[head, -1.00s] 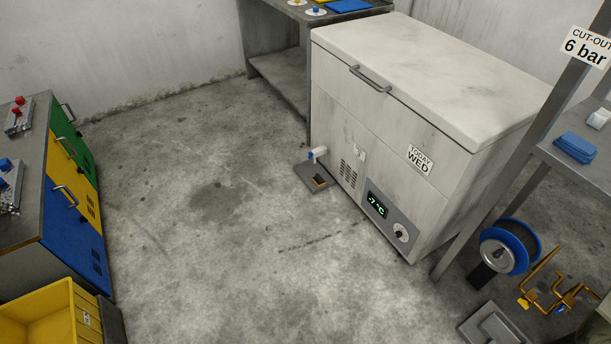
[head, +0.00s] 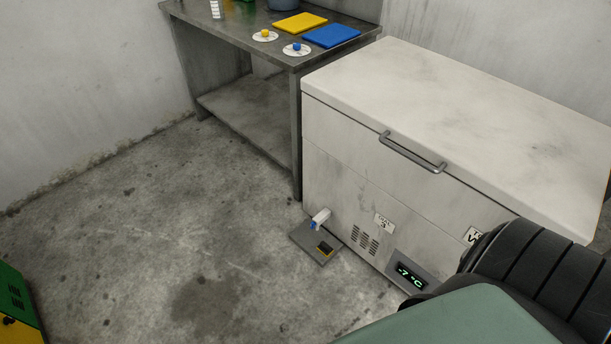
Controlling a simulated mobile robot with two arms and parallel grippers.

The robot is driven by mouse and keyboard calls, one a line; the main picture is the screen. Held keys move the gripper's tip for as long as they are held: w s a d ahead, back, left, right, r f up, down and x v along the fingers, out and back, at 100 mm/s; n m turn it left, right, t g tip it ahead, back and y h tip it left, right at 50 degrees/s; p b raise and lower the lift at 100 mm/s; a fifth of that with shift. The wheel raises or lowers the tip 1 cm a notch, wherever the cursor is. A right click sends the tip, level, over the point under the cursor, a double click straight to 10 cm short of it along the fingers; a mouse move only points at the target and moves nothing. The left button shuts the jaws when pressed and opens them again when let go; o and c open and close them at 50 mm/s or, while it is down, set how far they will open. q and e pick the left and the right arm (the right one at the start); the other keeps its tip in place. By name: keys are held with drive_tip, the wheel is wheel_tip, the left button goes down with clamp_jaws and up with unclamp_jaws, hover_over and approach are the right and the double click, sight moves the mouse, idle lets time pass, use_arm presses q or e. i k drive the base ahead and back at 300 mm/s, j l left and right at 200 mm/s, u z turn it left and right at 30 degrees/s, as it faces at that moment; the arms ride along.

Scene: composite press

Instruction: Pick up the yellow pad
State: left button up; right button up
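The yellow pad (head: 300,22) lies flat on the metal table at the back, in the head view. It is a thin square sheet beside a blue pad (head: 332,36), which lies just to its right and nearer. A part of my own arm, dark and ribbed with a green-grey link, fills the lower right. Neither of my grippers shows, and nothing touches the yellow pad.
The metal table (head: 232,38) also bears two white discs, one with a yellow knob (head: 265,36) and one with a blue knob (head: 296,49). A white chest freezer (head: 350,140) stands right of it. A small floor plate (head: 316,243) lies before the freezer.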

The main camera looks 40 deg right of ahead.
sight(327, 249)
drive_tip(key=i+j+z, duration=0.1)
drive_tip(key=i+z, duration=0.35)
drive_tip(key=i+j+z, duration=0.25)
drive_tip(key=i+z, duration=0.15)
drive_tip(key=i, duration=0.05)
